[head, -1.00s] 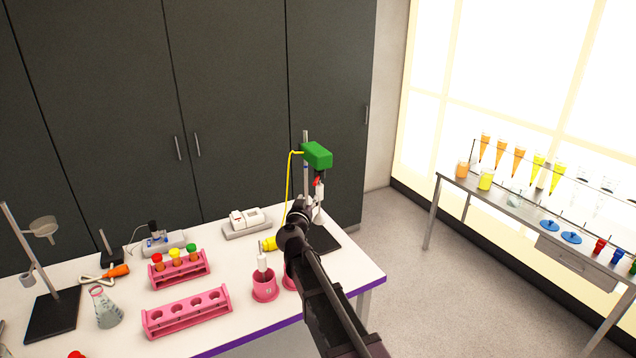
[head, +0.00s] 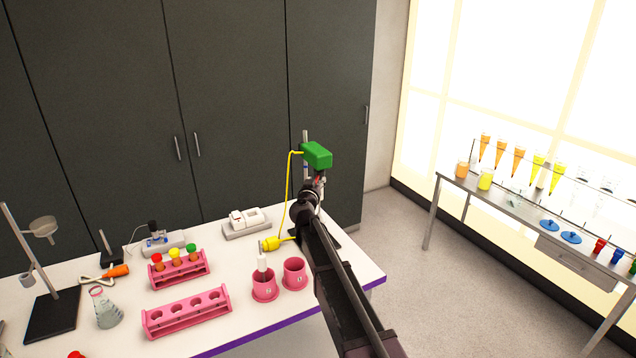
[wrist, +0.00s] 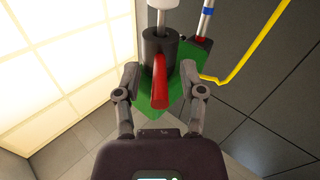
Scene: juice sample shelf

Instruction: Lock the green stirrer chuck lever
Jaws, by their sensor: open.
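The green stirrer (head: 317,155) is a green motor head on an upright rod at the back right of the table. In the wrist view its green body (wrist: 122,107) lies behind a dark cylindrical chuck (wrist: 160,50). A red lever (wrist: 160,82) sticks out from the chuck toward the camera. My gripper (wrist: 158,75) is open, with one finger on each side of the chuck and lever. I cannot tell whether either finger touches them. In the head view my arm hides the chuck and most of the gripper.
A yellow cable (head: 287,190) runs from the stirrer to a yellow plug on the table. Two pink cups (head: 295,273) stand in front, near the table edge. Pink racks (head: 187,312) and a flask (head: 105,308) are at left. A shelf table (head: 505,207) stands at right.

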